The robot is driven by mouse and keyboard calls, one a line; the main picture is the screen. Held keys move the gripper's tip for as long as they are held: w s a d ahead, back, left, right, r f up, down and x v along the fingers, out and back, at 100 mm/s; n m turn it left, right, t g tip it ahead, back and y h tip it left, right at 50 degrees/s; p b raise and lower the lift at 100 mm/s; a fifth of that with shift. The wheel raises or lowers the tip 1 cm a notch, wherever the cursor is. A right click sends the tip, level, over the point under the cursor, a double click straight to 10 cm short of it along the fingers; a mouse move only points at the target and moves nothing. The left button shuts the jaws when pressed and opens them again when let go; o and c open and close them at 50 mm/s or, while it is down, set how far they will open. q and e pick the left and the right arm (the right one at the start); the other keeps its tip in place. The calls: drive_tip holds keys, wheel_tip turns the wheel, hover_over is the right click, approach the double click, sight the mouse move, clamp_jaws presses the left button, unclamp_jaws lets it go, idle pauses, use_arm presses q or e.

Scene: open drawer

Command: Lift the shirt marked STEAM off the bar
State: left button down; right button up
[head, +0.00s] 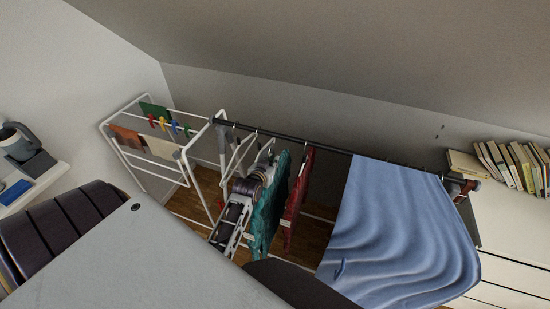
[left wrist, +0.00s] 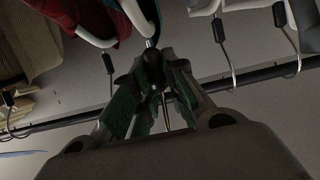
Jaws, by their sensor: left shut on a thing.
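A teal shirt (head: 266,218) and a red shirt (head: 298,190) hang side by side below the dark bar (head: 312,146). I cannot read the mark STEAM on either. My left gripper (head: 266,157) is up at the bar, just left of the teal shirt. In the left wrist view the gripper (left wrist: 151,62) is shut on the neck of a white hanger (left wrist: 138,14), below its metal hook. Teal cloth (left wrist: 118,22) shows beside that hanger, and the red shirt (left wrist: 75,12) is to its left. Whether the hook touches the bar is hidden by the fingers. My right gripper is not in view.
Empty white hangers (left wrist: 283,18) hang close by on the bar. A large blue cloth (head: 400,235) covers the bar's right part. A white drying rack (head: 150,145) with small cloths and pegs stands at left. Books (head: 510,165) stand on a white cabinet at right.

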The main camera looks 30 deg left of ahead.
use_arm(q)
drive_tip(key=shift+s+d, duration=0.25)
drive_tip(key=shift+s, duration=0.8)
drive_tip(key=shift+s+d, duration=0.25)
drive_tip(key=shift+s, duration=0.8)
drive_tip(key=shift+s+d, duration=0.25)
drive_tip(key=shift+s, duration=0.8)
